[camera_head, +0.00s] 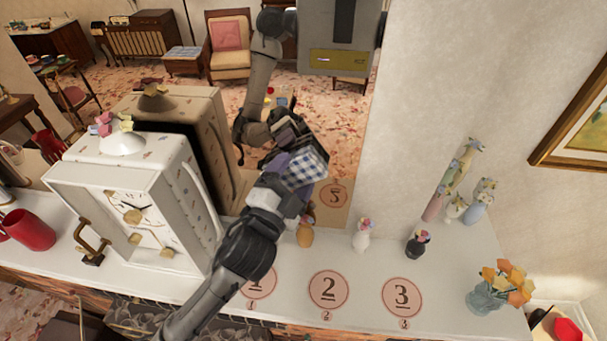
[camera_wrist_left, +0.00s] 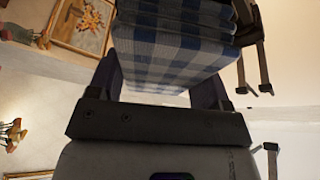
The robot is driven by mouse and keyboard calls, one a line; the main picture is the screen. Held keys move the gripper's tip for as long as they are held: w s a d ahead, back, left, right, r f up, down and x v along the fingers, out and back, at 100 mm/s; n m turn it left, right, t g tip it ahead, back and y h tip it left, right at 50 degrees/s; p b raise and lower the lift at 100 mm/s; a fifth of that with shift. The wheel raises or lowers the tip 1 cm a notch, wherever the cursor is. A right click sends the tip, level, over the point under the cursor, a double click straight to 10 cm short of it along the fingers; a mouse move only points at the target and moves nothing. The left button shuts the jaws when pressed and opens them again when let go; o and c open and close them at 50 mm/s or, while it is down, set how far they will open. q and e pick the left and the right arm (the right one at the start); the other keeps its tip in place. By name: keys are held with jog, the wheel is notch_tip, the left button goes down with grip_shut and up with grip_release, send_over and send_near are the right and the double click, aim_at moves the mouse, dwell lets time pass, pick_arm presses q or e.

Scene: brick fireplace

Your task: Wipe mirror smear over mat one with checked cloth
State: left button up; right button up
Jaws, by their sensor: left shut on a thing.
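My left gripper (camera_head: 290,185) is shut on the blue-and-white checked cloth (camera_head: 308,168), up at the mirror (camera_head: 355,110) behind the mantel. In the left wrist view the cloth (camera_wrist_left: 165,50) is a folded pad between the fingers. Cloth and reflection nearly meet; I cannot tell whether the cloth touches the glass. Mat one (camera_head: 263,287) is a round pink mat on the mantel, partly covered by my left forearm. Mat two (camera_head: 328,290) and mat three (camera_head: 402,297) lie to its right. I cannot make out a smear; the gripper and cloth hide part of the glass. My right gripper is out of view.
A tan vase (camera_head: 305,235), white vase (camera_head: 361,236) and dark vase (camera_head: 418,243) stand near the mirror. A flower pot (camera_head: 490,297) is at the right. The mantel (camera_head: 365,270) is clear around mats two and three.

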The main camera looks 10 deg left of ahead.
pick_arm(q)
jog(key=shift+w+a+p, duration=0.15)
jog(key=shift+a+p, duration=0.3)
jog(key=shift+a, duration=2.4)
jog(key=shift+a+p, duration=0.55)
jog(key=shift+a, duration=1.05)
jog(key=shift+s, duration=0.2)
jog(key=shift+s+d+r, duration=0.1)
jog(key=shift+s, duration=0.05)
jog(key=p, duration=0.2)
send_near(258, 158)
jog(key=shift+d+r, duration=0.7)
jog(key=shift+d, duration=0.35)
